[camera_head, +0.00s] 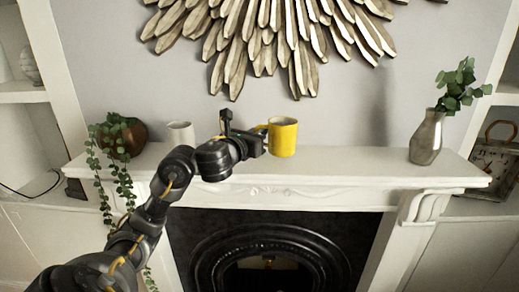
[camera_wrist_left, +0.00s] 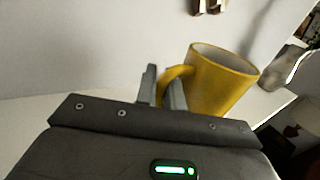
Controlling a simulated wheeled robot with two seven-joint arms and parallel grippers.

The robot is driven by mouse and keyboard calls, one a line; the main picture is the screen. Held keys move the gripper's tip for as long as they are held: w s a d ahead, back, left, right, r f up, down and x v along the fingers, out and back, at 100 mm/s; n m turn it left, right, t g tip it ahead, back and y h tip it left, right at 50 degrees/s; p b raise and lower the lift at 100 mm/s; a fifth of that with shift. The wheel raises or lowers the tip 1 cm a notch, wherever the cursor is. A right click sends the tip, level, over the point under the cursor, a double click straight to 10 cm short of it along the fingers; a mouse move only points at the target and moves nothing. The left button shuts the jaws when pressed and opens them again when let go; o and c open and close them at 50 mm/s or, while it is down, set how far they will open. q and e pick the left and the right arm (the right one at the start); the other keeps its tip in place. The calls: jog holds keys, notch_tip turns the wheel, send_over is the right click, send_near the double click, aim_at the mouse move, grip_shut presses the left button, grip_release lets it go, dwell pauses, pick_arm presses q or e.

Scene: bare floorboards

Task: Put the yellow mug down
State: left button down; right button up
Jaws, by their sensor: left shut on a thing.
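The yellow mug (camera_head: 283,138) is upright at the white mantel shelf (camera_head: 345,165), near its middle in the head view. I cannot tell whether its base touches the shelf. Its handle points left, towards my left gripper (camera_head: 262,140), which is shut on the handle. In the left wrist view the mug (camera_wrist_left: 222,80) stands right of the fingers (camera_wrist_left: 163,90), with its handle between them, and looks tilted with the camera. My right gripper is not in view.
A white mug (camera_head: 181,134) and a trailing plant in a brown pot (camera_head: 130,136) stand left on the mantel. A metal vase (camera_head: 426,138) with leaves stands at the right. The shelf between mug and vase is clear. A sunburst decoration (camera_head: 275,40) hangs above.

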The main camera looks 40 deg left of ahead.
pick_arm(q)
jog(key=f, duration=0.1)
jog(key=f+b, duration=0.1)
jog(key=f, duration=0.1)
jog(key=shift+w+d+f, duration=0.1)
jog(key=shift+w+d, duration=0.05)
jog(key=shift+w, duration=0.05)
jog(key=shift+f, duration=0.25)
jog(key=shift+r, duration=0.1)
jog(key=shift+b, duration=0.3)
jog(key=c, duration=1.5)
grip_release()
